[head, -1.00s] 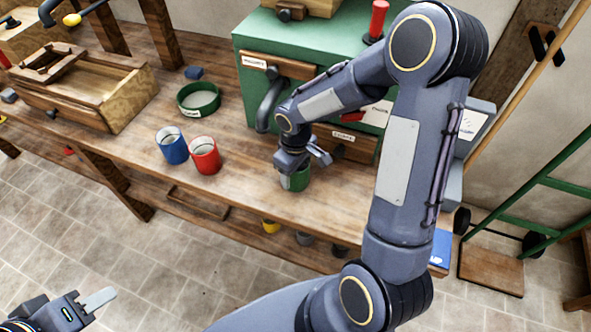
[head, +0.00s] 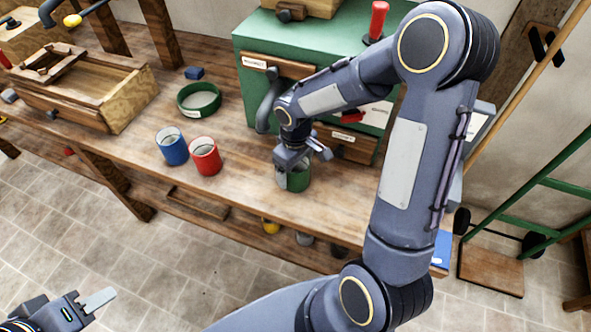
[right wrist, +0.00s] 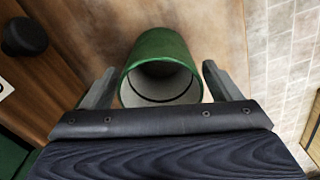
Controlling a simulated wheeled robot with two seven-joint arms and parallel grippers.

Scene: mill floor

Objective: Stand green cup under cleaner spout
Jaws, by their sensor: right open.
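The green cup (head: 299,181) stands on the bench in front of the green machine. In the right wrist view the cup (right wrist: 160,48) shows its open mouth and pale inside. My right gripper (head: 296,169) is open, with one finger on each side of the cup; gaps show between cup and fingers in the wrist view (right wrist: 156,80). The green machine (head: 335,60), likely the cleaner, has a grey curved spout (head: 268,103) at its left front, left of and behind the cup. My left gripper (head: 88,304) is at the lower left, away from the bench; its opening is unclear.
A blue cup (head: 172,147) and a red cup (head: 205,157) stand left of the green cup. Behind them are a round green dish (head: 199,100) and a small blue block (head: 194,73). A wooden tray (head: 90,90) is at left. Bare bench top lies under the spout.

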